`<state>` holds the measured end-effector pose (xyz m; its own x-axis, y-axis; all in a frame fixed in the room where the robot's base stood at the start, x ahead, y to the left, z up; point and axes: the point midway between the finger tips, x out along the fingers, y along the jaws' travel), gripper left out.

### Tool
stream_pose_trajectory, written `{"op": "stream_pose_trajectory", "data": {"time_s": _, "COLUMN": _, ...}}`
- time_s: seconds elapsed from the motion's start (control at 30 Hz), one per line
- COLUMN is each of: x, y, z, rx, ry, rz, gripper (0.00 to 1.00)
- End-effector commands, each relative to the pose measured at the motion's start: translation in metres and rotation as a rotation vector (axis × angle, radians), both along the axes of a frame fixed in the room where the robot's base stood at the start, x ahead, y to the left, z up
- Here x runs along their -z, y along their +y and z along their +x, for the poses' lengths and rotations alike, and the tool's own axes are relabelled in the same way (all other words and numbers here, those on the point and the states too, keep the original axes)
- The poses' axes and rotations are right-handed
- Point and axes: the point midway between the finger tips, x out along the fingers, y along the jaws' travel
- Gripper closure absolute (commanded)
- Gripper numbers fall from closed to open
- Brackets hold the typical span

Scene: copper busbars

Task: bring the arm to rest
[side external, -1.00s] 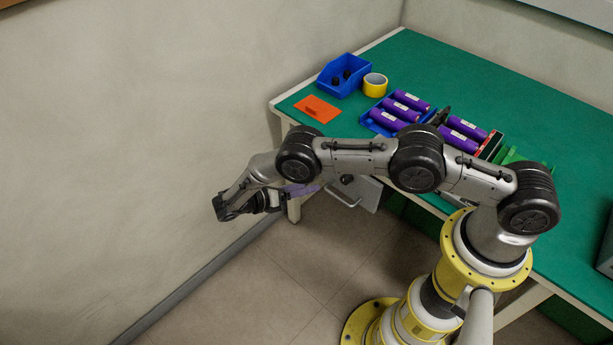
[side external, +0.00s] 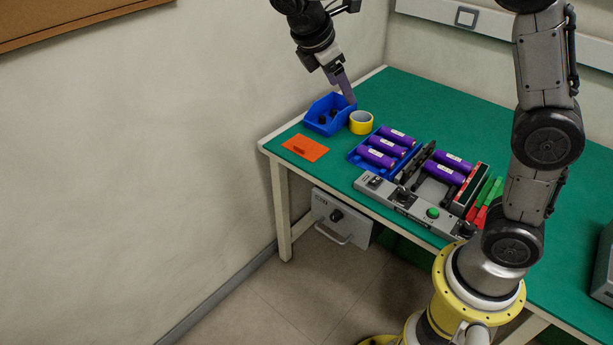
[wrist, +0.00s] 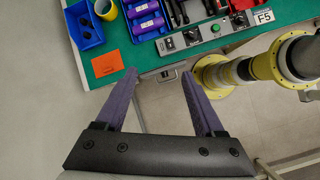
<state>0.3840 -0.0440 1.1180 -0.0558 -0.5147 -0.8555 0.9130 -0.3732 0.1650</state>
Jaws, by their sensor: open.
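My gripper (side external: 344,88) is raised in the side external view, in front of the wall and seen over the blue bin at the back left of the bench. Its purple fingers point down. In the wrist view the two fingers of my gripper (wrist: 158,76) are spread wide apart with nothing between them. They show over the floor just off the front edge of the bench. My gripper holds nothing.
The green bench (side external: 470,115) carries a blue bin (side external: 322,127), yellow tape roll (side external: 361,122), orange card (side external: 305,148), blue tray of purple cylinders (side external: 353,158), and grey fixture with a green button (side external: 400,198). A grey box (side external: 604,270) stands at right.

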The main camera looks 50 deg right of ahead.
Motion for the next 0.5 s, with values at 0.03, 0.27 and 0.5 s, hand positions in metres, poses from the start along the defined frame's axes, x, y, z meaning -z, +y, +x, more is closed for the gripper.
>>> {"op": "stream_pose_trajectory", "data": {"time_s": 0.03, "x": -0.013, "y": -0.004, "z": -0.018, "rx": 0.035, "ry": -0.057, "rz": 0.031, "gripper": 0.30}}
{"op": "stream_pose_trajectory", "data": {"time_s": 0.27, "x": -0.042, "y": -0.009, "z": -0.093, "rx": 0.210, "ry": -0.294, "rz": 0.183, "gripper": 0.30}}
{"op": "stream_pose_trajectory", "data": {"time_s": 0.5, "x": -0.038, "y": 0.001, "z": -0.169, "rx": 0.428, "ry": -0.541, "rz": 0.369, "gripper": 0.30}}
